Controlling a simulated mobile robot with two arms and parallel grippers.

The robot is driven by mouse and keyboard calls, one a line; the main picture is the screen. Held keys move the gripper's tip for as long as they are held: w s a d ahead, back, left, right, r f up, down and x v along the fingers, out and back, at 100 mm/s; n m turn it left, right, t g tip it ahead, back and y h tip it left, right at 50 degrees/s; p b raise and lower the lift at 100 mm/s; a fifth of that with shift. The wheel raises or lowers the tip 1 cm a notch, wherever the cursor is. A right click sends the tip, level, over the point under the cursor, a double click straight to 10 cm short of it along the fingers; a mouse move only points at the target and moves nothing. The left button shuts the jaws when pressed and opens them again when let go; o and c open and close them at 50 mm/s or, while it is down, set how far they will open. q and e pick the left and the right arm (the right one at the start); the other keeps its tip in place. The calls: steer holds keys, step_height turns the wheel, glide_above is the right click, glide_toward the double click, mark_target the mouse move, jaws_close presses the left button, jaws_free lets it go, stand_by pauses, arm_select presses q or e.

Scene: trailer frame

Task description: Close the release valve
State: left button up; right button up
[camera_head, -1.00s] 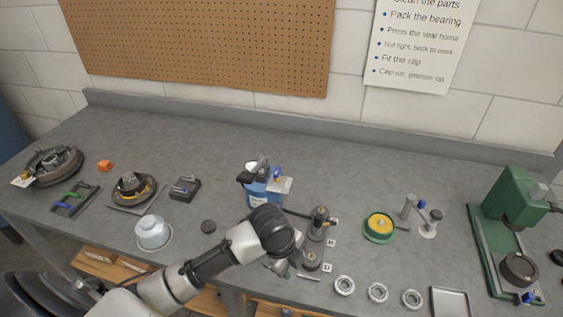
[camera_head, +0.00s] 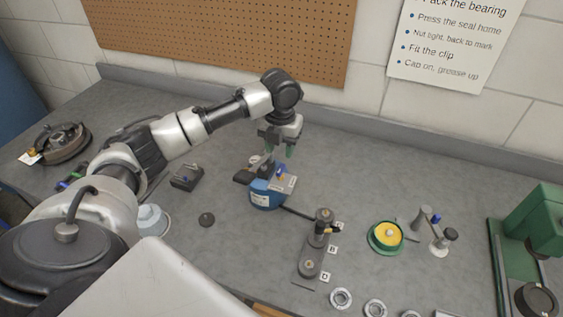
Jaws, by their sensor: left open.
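A blue device (camera_head: 264,196) with a black top stands on the grey bench. It has a pale plate with a small blue knob (camera_head: 280,175) on its right side, which may be the release valve; its setting is too small to tell. A dark hose or handle runs from it towards the right. My left gripper (camera_head: 280,152) is directly above the device, pointing down, with its fingers apart and nothing between them. It is close over the top, and I cannot tell whether it touches. My right gripper is not in view.
A black fixture with upright posts (camera_head: 314,250) stands to the right, near lettered tags. Further right are a green dish with yellow contents (camera_head: 386,237), a small post stand (camera_head: 437,234) and a green press (camera_head: 530,225).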

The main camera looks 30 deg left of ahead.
mark_target(281, 168)
arm_select(q)
step_height(281, 168, down, 7)
steer(key=shift+w+r+p, duration=0.1)
steer(key=shift+p, duration=0.45)
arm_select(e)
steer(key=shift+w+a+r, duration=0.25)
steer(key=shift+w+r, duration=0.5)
arm_select(q)
jaws_close()
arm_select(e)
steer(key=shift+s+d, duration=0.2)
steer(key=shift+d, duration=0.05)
